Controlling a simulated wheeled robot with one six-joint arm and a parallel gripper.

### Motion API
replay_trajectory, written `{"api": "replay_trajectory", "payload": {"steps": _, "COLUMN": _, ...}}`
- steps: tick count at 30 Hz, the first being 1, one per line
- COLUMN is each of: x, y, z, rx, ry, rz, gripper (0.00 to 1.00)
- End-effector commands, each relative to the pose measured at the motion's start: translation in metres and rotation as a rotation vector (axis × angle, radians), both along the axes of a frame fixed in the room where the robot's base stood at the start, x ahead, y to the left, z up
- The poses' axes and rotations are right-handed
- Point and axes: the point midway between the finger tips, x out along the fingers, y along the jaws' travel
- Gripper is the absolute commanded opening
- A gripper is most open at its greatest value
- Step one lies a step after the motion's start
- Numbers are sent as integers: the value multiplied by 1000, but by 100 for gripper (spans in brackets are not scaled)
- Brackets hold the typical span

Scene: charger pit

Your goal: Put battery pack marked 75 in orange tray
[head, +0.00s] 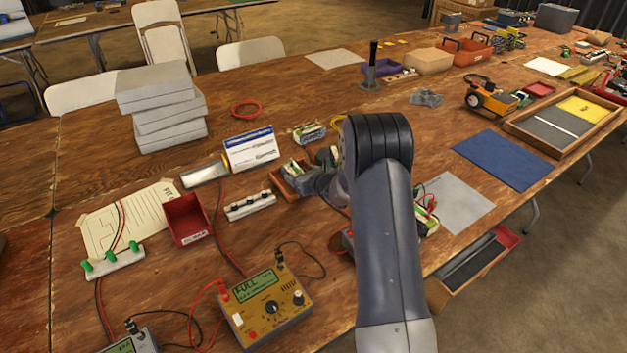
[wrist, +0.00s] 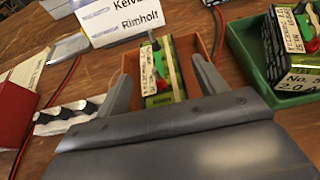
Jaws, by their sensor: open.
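A battery pack (wrist: 158,82), yellow-green with a pale label and a red part on top, is in the orange tray (wrist: 128,62); its number is not readable. My gripper (wrist: 161,70) is open, with one finger on each side of this pack, and I cannot tell if they touch it. In the head view the orange tray (head: 283,184) and pack (head: 294,167) show left of my gripper (head: 318,183), partly hidden by my arm. A second pack (wrist: 293,48) sits in a green tray (wrist: 245,45) to the right; its "No." label is partly unreadable.
A Rimholt sign (wrist: 125,18) stands behind the orange tray. A white terminal strip (head: 250,205), red bin (head: 187,218) and yellow meter (head: 266,306) lie to the left and front. Another pack (head: 309,131) sits farther back. Red and black leads cross the table.

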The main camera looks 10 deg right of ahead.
Motion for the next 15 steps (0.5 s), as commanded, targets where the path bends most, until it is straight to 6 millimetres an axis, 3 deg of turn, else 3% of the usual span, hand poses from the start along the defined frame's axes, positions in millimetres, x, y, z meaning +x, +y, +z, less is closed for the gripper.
{"api": "replay_trajectory", "payload": {"steps": 9, "x": -53, "y": -18, "z": 23, "rx": 0, "ry": -1, "rz": -2, "gripper": 67}}
{"api": "replay_trajectory", "payload": {"steps": 15, "x": -72, "y": -24, "z": 31, "rx": 0, "ry": -1, "rz": -1, "gripper": 67}}
